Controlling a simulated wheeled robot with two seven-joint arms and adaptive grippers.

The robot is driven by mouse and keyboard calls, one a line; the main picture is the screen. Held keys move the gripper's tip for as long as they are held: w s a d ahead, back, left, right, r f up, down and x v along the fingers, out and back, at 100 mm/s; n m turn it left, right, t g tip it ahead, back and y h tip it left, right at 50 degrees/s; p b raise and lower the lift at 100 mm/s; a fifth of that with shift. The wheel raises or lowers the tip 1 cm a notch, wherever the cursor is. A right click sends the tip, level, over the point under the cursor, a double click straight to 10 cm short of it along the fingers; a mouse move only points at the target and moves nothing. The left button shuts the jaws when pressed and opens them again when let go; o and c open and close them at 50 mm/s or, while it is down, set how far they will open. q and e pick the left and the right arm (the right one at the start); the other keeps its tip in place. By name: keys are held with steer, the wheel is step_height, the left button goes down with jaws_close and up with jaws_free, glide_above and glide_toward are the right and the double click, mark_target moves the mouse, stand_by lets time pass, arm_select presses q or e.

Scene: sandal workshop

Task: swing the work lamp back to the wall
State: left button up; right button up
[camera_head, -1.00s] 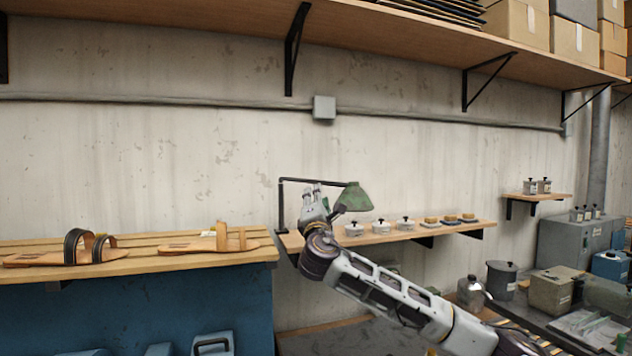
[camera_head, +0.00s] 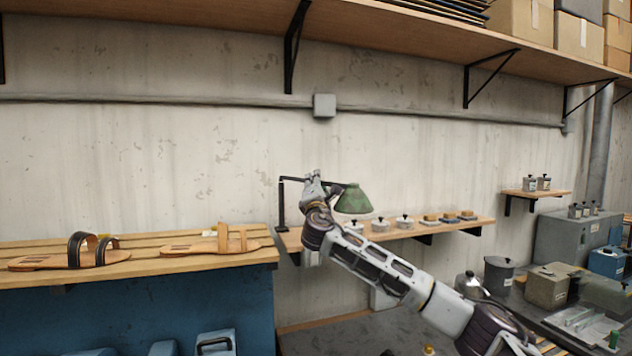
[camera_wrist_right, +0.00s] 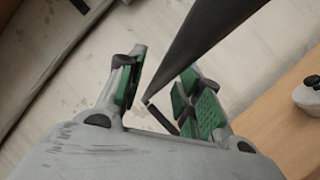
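The work lamp has a green cone shade (camera_head: 353,200) and a thin black arm (camera_head: 290,179) on a black upright post (camera_head: 281,206), in front of the wall left of centre in the head view. Its arm points right, along the wall as far as I can tell. My right gripper (camera_head: 314,177) is at the arm, between post and shade. In the right wrist view its green-padded fingers (camera_wrist_right: 163,76) stand apart. The black lamp bar (camera_wrist_right: 205,40) runs in between or just over them; contact is unclear. My left gripper is out of view.
A small wall shelf (camera_head: 400,234) with white pots and brushes sits below the lamp. Sandals (camera_head: 70,255) lie on a slatted wooden top (camera_head: 150,265) at left. Metal cans and boxes (camera_head: 548,285) crowd the bench at right.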

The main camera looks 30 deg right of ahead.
steer(key=shift+w+d+r, duration=0.1)
steer(key=shift+w+d, duration=0.05)
steer(key=shift+w, duration=0.1)
jaws_close()
stand_by(0.3)
